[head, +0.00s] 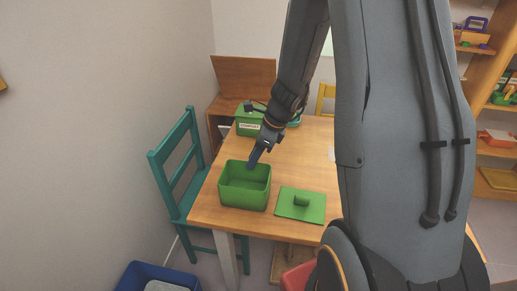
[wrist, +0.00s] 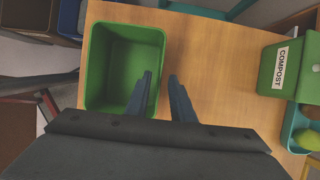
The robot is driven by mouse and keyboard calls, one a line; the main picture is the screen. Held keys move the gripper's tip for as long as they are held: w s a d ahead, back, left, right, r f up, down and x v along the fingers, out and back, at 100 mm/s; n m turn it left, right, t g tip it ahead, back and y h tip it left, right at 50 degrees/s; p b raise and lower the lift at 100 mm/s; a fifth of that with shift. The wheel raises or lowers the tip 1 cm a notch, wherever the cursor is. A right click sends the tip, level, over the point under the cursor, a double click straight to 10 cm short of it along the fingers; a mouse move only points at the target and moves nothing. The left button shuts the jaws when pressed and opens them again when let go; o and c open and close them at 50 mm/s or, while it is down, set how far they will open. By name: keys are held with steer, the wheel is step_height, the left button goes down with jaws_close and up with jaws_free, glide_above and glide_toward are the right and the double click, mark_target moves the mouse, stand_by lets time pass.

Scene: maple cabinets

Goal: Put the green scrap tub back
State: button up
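The green scrap tub (head: 245,197) stands upright on the wooden table near its left front corner. It is open at the top and looks empty in the wrist view (wrist: 97,70). Its flat green lid (head: 290,210) with a knob lies on the table to its right. My gripper (head: 253,163) is at the tub's back rim. In the wrist view my gripper (wrist: 160,77) is open, with one finger over the inside of the tub and the other outside its near side wall. I cannot tell whether either finger touches the wall.
A green box labelled COMPOST (head: 250,124) stands at the table's back left, also in the wrist view (wrist: 273,78), beside a teal tray (wrist: 291,130). A teal chair (head: 180,160) stands left of the table. A blue bin (head: 135,279) is on the floor. The table middle (head: 300,160) is clear.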

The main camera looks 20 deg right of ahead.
steer(key=v, duration=0.4)
steer(key=shift+r, duration=0.15)
steer(key=s+a+r+n+h, duration=0.1)
steer(key=s+a+r+n, duration=0.1)
steer(key=s+n, duration=0.5)
steer(key=s+a+r+n+g+h, duration=0.1)
steer(key=s+n, duration=0.7)
steer(key=n, duration=1)
steer(key=a+r+h, duration=0.1)
steer(key=a+r, duration=0.1)
steer(key=shift+a+h, duration=0.3)
steer(key=shift+a, duration=0.05)
steer(key=shift+s, duration=0.2)
